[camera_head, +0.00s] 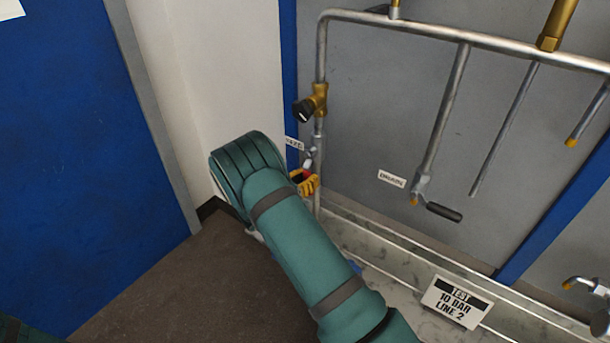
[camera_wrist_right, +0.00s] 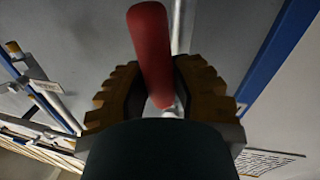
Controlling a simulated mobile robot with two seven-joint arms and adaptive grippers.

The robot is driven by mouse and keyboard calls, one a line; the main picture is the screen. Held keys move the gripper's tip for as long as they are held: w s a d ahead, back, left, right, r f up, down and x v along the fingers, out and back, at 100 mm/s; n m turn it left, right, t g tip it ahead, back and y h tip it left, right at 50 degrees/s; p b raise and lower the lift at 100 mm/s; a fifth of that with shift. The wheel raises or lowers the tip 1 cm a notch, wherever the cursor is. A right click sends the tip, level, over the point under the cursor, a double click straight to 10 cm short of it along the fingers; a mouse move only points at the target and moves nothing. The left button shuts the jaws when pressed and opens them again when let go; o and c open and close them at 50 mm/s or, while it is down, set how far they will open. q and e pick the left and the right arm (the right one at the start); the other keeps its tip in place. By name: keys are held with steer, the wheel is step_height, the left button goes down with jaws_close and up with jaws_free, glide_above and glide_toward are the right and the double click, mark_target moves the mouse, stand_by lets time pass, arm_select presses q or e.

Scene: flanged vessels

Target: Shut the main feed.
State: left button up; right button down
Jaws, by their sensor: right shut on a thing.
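A red valve handle (camera_wrist_right: 152,50) sits between the two ribbed fingers of my right gripper (camera_wrist_right: 158,95) in the right wrist view. The gripper is shut on it. In the head view my right gripper (camera_head: 305,183) is at the left vertical pipe (camera_head: 319,135), low down, and only its yellow-brown fingers show past my arm. A little red shows just above the fingers. A partly hidden label (camera_head: 294,143), seeming to end in "EED", is beside that pipe. Most of the handle and valve body is hidden in the head view. My left gripper is not in view.
A brass valve with a black knob (camera_head: 305,108) is higher on the same pipe. To the right hangs a pipe with a black lever (camera_head: 444,212) and a small label (camera_head: 392,179). A "TEST 10 BAR LINE 2" sign (camera_head: 456,302) stands below. A blue panel (camera_head: 75,150) is at left.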

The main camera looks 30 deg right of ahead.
steer(key=s+d+r+n+t+p, duration=0.2)
steer(key=n+p, duration=0.6)
steer(key=n, duration=1)
steer(key=shift+s+r+t+h, duration=0.4)
steer(key=shift+s+r+t, duration=0.6)
steer(key=shift+s+r, duration=1)
steer(key=shift+w+d+r+n, duration=0.1)
steer(key=shift+w+r+n, duration=0.2)
steer(key=shift+w+r, duration=0.1)
steer(key=c, duration=0.7)
jaws_free()
steer(key=shift+c, duration=0.2)
steer(key=v, duration=1.2)
